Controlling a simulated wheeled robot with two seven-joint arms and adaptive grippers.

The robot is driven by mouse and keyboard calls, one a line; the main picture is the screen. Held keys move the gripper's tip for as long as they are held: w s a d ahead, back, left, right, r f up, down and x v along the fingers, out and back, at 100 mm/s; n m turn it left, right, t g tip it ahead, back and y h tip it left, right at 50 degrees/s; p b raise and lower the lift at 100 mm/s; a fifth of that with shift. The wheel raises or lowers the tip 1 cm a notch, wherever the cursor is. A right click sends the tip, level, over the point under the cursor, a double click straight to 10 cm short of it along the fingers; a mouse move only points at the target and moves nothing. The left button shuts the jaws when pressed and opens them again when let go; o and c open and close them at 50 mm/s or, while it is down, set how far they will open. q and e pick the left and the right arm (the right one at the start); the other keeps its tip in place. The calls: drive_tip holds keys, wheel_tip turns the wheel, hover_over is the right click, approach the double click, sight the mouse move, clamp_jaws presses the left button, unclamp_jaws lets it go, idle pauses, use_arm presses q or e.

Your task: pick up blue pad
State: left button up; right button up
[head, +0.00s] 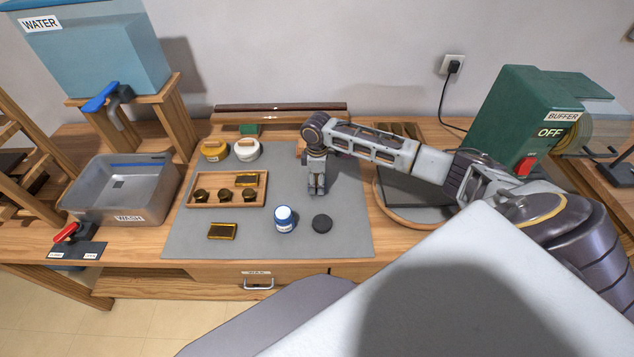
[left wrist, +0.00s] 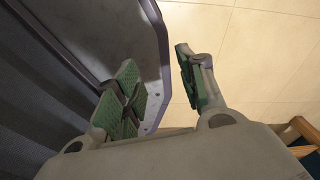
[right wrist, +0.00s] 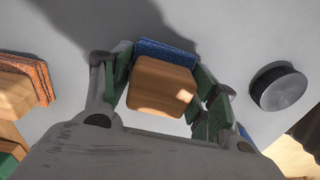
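A wooden block with a blue pad (right wrist: 168,52) along its far side shows between the fingers of my right gripper (right wrist: 163,75) in the right wrist view. The fingers stand close on both sides of it; whether they press on it I cannot tell. In the head view my right gripper (head: 317,192) points down at the grey mat's upper right part, and the blue pad is hidden there. My left gripper (left wrist: 160,60) is open and empty over the floor beside a grey surface in the left wrist view.
An orange pad (right wrist: 35,80) on wood lies left of my right gripper, and a black disc (right wrist: 280,88) right of it. On the mat (head: 350,235) stand a blue-and-white jar (head: 284,219) and a wooden tray (head: 227,205). A wash basin (head: 120,195) stands left.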

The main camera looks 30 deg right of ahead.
sight(317, 176)
drive_tip(key=c, duration=0.5)
drive_tip(key=shift+o, duration=0.2)
drive_tip(key=shift+r, duration=0.65)
wheel_tip(317, 176, up, 8)
drive_tip(key=shift+f, duration=0.1)
drive_tip(key=shift+r, duration=0.5)
use_arm(q)
drive_tip(key=shift+d, duration=0.1)
